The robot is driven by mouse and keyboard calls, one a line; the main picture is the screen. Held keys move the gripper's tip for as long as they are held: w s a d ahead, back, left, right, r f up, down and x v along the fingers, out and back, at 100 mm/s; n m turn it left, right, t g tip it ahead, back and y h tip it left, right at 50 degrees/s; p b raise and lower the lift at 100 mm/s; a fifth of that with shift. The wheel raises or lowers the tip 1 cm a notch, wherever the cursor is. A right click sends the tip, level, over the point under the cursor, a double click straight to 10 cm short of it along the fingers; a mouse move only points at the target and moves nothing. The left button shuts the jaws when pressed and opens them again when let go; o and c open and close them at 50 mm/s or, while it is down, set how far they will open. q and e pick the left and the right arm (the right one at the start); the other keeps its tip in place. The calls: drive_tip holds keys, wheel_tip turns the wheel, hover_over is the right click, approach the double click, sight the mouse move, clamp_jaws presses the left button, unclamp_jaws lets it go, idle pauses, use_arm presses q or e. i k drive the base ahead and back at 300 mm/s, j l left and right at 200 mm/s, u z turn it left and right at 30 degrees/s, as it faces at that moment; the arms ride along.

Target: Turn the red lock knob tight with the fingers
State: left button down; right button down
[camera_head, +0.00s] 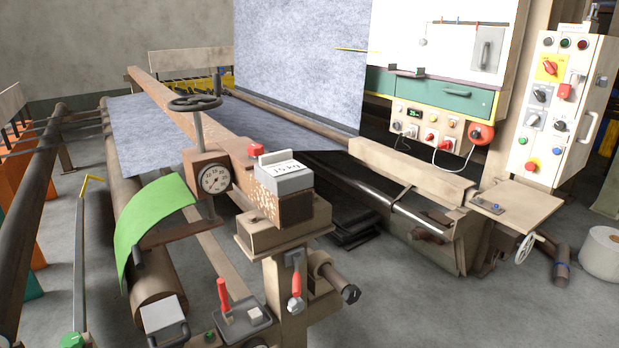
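A red knob (255,149) stands on top of the long beige beam (222,136), just left of a grey weight block (286,175) marked 25 kg. It looks like the lock knob, but its thread or seat is too small to make out. Neither of my grippers shows in the head view, and nothing is touching the red knob.
A round dial gauge (214,178) and a dark handwheel (195,103) stand left of the knob. A green curved flap (152,222) lies in front. A small tray (240,322) holds a red-handled tool. A control cabinet (560,105) with other red knobs stands right.

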sight(254, 150)
drive_tip(key=u, duration=2.55)
drive_tip(key=l+u, duration=0.1)
drive_tip(key=l, duration=0.25)
drive_tip(key=k+l+u, duration=0.1)
drive_tip(key=l, duration=0.2)
drive_tip(key=k+l+u, duration=0.3)
drive_tip(key=l+u, duration=0.2)
drive_tip(key=k+l+u, duration=0.35)
drive_tip(key=u, duration=0.15)
drive_tip(key=k+l+u, duration=0.2)
drive_tip(key=u, duration=0.25)
drive_tip(key=k+u, duration=0.7)
drive_tip(key=u, duration=0.25)
drive_tip(key=k+u, duration=0.4)
drive_tip(key=k, duration=0.25)
